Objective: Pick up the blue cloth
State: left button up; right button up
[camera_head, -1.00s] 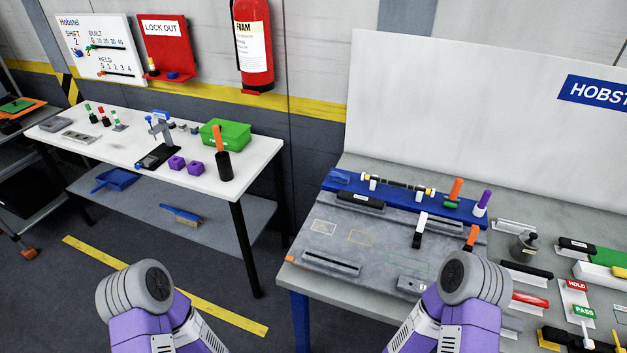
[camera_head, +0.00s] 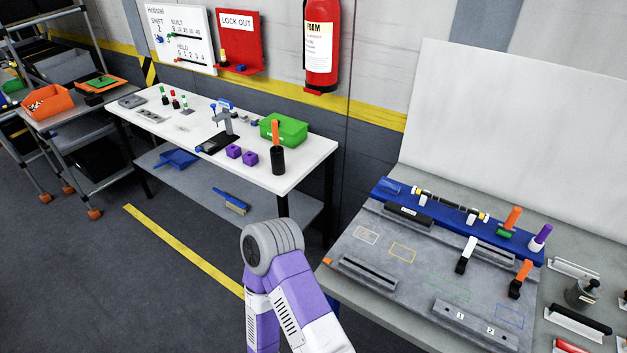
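I cannot make out a blue cloth for certain in the head view. A small flat blue patch (camera_head: 391,187) lies at the left end of the blue rack on the right workbench, but I cannot tell whether it is cloth. Part of one of my arms shows at the bottom centre, purple and white with a grey round joint; it looks like my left arm. Neither gripper is in view.
The right workbench (camera_head: 400,318) carries a grey mat and several tools. The white table (camera_head: 305,172) holds a green bin (camera_head: 284,130) and purple blocks; a blue dustpan (camera_head: 178,159) and brush (camera_head: 231,203) lie below. A wheeled cart stands left. Floor (camera_head: 90,270) is clear.

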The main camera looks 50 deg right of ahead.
aim_at(386, 186)
jog(key=u, duration=0.25)
jog(key=i, duration=1.75)
jog(key=z, duration=2.55)
